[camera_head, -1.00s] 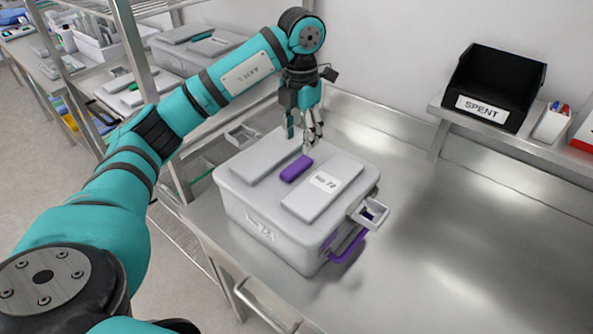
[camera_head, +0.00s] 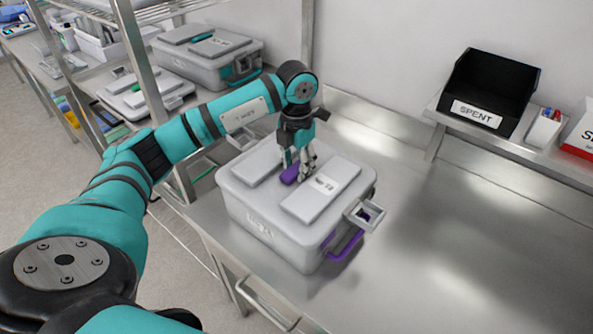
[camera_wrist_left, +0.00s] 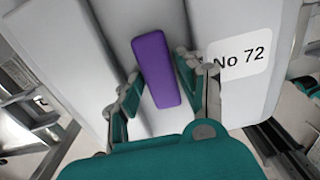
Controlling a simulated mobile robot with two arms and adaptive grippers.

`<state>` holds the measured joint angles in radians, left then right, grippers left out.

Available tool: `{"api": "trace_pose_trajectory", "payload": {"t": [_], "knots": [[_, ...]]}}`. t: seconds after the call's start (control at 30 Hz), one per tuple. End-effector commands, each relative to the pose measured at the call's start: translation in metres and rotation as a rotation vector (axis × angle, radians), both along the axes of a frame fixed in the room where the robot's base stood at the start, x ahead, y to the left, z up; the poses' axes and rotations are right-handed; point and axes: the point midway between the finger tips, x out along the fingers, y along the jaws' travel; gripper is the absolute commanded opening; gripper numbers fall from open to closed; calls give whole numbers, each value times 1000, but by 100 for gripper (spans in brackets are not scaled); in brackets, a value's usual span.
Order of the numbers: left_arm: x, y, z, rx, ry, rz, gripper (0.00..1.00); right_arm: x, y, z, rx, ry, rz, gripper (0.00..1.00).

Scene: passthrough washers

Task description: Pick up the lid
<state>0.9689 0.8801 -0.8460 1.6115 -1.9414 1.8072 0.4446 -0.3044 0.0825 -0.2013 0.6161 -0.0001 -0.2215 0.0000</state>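The lid (camera_head: 322,193) is light grey with two raised panels and lies on a grey box (camera_head: 265,232) on the metal bench. It has a purple grip block (camera_head: 289,174) in the middle, and the block also shows in the left wrist view (camera_wrist_left: 156,68). A "No 72" label (camera_wrist_left: 240,62) is on the right panel. My left gripper (camera_head: 297,170) is low over the lid with its fingers on either side of the purple block. The fingers look open; the right finger is close to the block, and contact cannot be told. My right gripper is not in view.
A black SPENT bin (camera_head: 492,92) and a small white holder with pens (camera_head: 544,127) stand on a shelf at the right. Another grey box (camera_head: 207,58) stands at the back left. The bench (camera_head: 440,235) right of the box is clear.

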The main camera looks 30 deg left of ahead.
Motion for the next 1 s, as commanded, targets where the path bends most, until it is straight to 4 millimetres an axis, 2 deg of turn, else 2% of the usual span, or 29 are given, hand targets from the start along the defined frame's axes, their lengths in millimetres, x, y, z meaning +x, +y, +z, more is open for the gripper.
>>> {"api": "trace_pose_trajectory", "payload": {"t": [0.03,0.27,0.73,0.87,1.0], "knots": [[0,0,0,0,0,0,30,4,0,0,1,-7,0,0],[0,0,0,0,0,0,0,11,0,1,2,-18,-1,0],[1,0,5,-2,-6,0,0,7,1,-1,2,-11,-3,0],[2,0,20,-1,-9,0,0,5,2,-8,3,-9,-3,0],[2,0,46,-1,-11,-1,0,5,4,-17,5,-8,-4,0]]}}
